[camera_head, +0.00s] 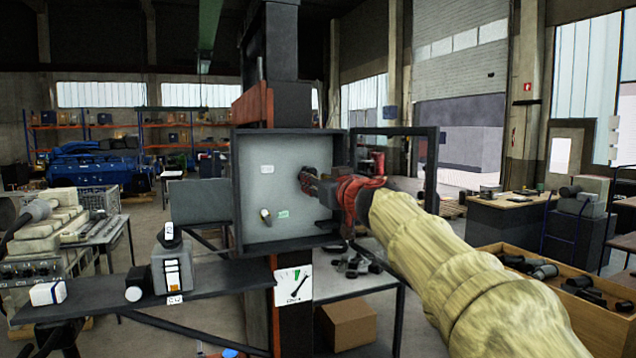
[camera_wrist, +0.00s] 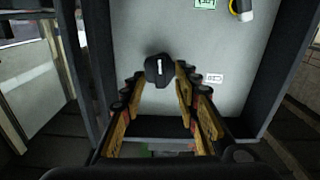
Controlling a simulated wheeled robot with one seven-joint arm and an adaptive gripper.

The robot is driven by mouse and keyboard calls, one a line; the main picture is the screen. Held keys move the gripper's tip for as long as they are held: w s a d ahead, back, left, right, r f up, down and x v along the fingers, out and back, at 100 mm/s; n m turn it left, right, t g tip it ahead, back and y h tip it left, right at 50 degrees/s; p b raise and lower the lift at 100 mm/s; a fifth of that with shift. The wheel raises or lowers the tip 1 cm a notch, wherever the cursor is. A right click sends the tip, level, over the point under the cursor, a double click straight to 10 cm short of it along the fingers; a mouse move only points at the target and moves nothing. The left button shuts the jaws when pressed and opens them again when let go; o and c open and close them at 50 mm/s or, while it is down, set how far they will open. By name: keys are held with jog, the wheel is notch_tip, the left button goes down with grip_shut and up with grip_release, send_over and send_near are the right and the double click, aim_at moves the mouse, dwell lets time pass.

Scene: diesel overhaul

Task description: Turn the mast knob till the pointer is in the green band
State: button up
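The mast knob (camera_wrist: 159,70) is black with a white line, on the back panel of an open grey box. In the head view the box (camera_head: 262,185) is fixed to the dark mast, and my gripper hides the knob. My gripper (camera_head: 306,181) reaches into the box from the right. In the wrist view its fingers (camera_wrist: 159,74) are open on either side of the knob, with small gaps showing. The white gauge (camera_head: 286,291) hangs below the box. Its dark pointer leans up to the right; a small green band shows near the top, and the pointer looks to the right of it.
A dark shelf (camera_head: 100,299) at left carries a grey device (camera_head: 172,270). A wooden crate (camera_head: 595,318) stands at right.

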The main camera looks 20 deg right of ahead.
jog(key=shift+w+b, duration=0.3)
jog(key=shift+w, duration=0.9)
jog(key=shift+c, duration=1.1)
grip_shut()
